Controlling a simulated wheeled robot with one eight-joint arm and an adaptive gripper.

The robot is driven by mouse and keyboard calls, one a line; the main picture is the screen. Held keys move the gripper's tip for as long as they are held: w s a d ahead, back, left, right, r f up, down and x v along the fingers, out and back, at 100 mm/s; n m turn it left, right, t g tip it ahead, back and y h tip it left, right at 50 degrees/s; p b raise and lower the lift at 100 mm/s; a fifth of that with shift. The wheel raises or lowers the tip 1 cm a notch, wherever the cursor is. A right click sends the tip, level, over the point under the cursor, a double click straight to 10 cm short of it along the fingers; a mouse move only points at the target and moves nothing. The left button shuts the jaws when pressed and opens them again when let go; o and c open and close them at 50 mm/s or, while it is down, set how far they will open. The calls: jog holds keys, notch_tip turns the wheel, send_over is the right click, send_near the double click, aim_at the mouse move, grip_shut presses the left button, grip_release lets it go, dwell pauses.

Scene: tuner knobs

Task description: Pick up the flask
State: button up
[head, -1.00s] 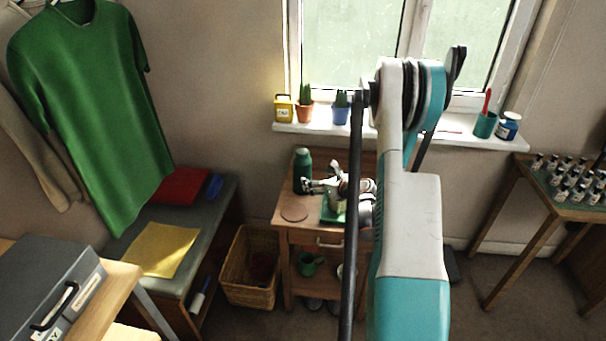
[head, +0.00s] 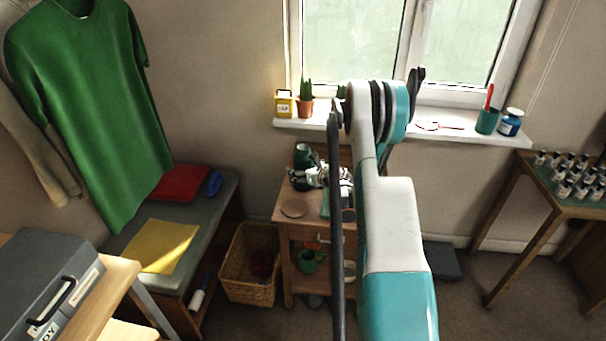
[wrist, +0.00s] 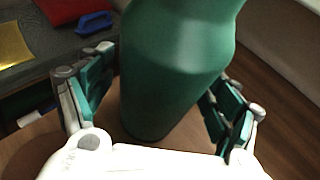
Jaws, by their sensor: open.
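The flask is a dark green bottle (head: 304,154) standing at the back left of the small wooden cabinet, partly hidden by my gripper in the head view. In the wrist view the flask (wrist: 175,75) fills the middle, upright, with its top out of the picture. My gripper (head: 295,178) is open in front of the flask. In the wrist view the fingers of my gripper (wrist: 158,105) stand on either side of the flask, with a visible gap on the left; whether the right finger touches it I cannot tell.
The wooden cabinet (head: 283,222) also carries a round brown disc (head: 294,209). A windowsill (head: 455,133) with potted cacti (head: 305,99) runs above it. A bench (head: 222,196) with a yellow cloth (head: 160,246) and a wicker basket (head: 251,290) stand to the left.

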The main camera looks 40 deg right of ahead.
jog(key=c, duration=1.6)
jog(key=shift+c, duration=0.3)
jog(key=shift+r, duration=0.2)
